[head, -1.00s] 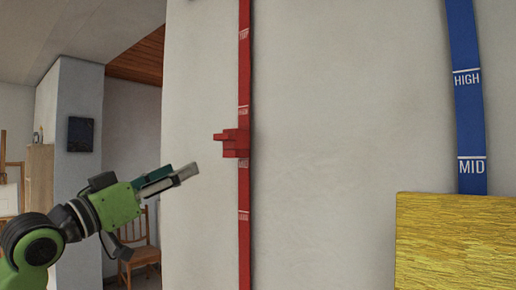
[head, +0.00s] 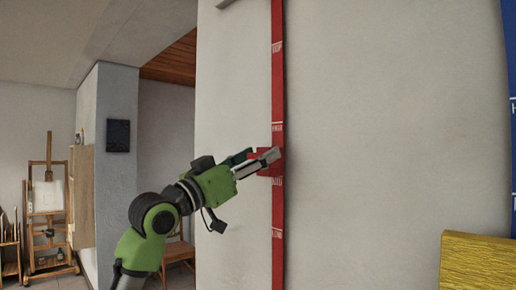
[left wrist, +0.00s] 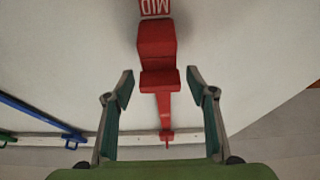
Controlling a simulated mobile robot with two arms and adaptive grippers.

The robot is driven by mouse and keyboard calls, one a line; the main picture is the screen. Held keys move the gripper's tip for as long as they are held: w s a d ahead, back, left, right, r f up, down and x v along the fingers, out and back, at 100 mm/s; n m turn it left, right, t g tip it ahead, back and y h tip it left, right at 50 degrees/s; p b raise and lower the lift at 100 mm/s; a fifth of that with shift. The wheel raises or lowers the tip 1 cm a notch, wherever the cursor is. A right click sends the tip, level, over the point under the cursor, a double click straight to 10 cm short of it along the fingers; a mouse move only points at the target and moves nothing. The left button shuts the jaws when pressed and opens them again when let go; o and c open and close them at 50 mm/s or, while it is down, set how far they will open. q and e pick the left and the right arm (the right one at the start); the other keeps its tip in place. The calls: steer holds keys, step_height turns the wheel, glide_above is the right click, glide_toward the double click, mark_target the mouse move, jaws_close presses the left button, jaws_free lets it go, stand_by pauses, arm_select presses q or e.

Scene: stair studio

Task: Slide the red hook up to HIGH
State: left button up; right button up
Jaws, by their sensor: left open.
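The red hook (head: 277,168) sits on the red strip (head: 278,90) on the wall, just above the MID label (head: 278,182) and below the HIGH label (head: 278,127). My left gripper (head: 262,160) is at the hook and partly hides it in the head view. In the left wrist view the hook (left wrist: 157,43) lies in line with the gap of the open left gripper (left wrist: 160,90), one finger to each side of its block. I cannot tell whether the fingers touch it. The MID label (left wrist: 155,7) shows upside down there. My right gripper is out of view.
A yellow block (head: 488,262) stands at the lower right, below a blue strip (head: 511,120). The wall between the strips is bare. An easel (head: 48,215) and a chair (head: 178,252) are at the left, behind.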

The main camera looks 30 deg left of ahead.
arm_select(q)
steer(key=shift+w+d, duration=0.15)
steer(key=shift+w, duration=0.15)
steer(key=shift+s, duration=0.1)
jaws_close()
steer(key=shift+r, duration=0.3)
step_height(320, 180, up, 13)
steer(key=p, duration=1)
steer(key=shift+p, duration=0.3)
steer(key=shift+f, duration=0.15)
jaws_free()
